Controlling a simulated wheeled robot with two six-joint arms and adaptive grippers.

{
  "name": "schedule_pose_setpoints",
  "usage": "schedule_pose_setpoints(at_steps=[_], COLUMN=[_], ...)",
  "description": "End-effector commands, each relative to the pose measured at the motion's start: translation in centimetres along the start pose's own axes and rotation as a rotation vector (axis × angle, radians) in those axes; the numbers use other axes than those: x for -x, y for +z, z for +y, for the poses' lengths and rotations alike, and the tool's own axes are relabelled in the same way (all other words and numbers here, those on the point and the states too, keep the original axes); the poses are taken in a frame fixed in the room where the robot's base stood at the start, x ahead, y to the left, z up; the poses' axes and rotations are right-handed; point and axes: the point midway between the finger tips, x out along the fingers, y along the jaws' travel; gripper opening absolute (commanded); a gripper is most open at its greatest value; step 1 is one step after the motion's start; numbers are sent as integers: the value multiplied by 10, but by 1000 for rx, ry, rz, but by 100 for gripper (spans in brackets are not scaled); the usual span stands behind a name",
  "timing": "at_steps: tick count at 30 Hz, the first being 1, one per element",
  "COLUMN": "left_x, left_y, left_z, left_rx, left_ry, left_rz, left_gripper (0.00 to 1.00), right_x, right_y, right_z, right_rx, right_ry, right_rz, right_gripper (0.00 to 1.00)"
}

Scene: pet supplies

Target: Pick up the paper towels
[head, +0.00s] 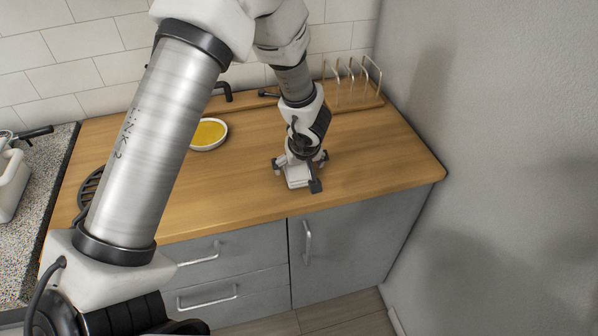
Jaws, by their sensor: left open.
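A small white block, apparently the paper towels (297,181), rests on the wooden counter near its front edge. It is partly covered by my left gripper (300,168), which reaches down from above with open fingers around or just over it. I cannot tell whether the fingers touch it. My right gripper is not in view.
A wooden counter (385,165) runs to a grey wall on the right. A white dish with yellow contents (209,134) stands behind my left arm. A wire rack (352,82) on a wooden board is at the back. A black round trivet (90,187) is at left. The counter's right side is clear.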

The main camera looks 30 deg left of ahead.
Motion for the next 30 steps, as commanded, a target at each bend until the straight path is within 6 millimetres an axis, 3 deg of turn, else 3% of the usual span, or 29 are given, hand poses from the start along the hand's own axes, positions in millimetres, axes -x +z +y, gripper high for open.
schedule_pose_setpoints(at_steps=[24,25,29,30], left_x=[-3,-3,-3,-3], left_y=[2,2,2,2], left_z=[0,0,0,0], left_rx=[1,1,1,1], left_ry=[0,0,0,0], left_rz=[0,0,0,0], left_gripper=[98,94,49,47], right_x=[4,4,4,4], right_y=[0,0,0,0], right_z=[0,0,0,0], right_rx=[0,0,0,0], right_ry=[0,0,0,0], right_rz=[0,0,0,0], right_gripper=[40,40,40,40])
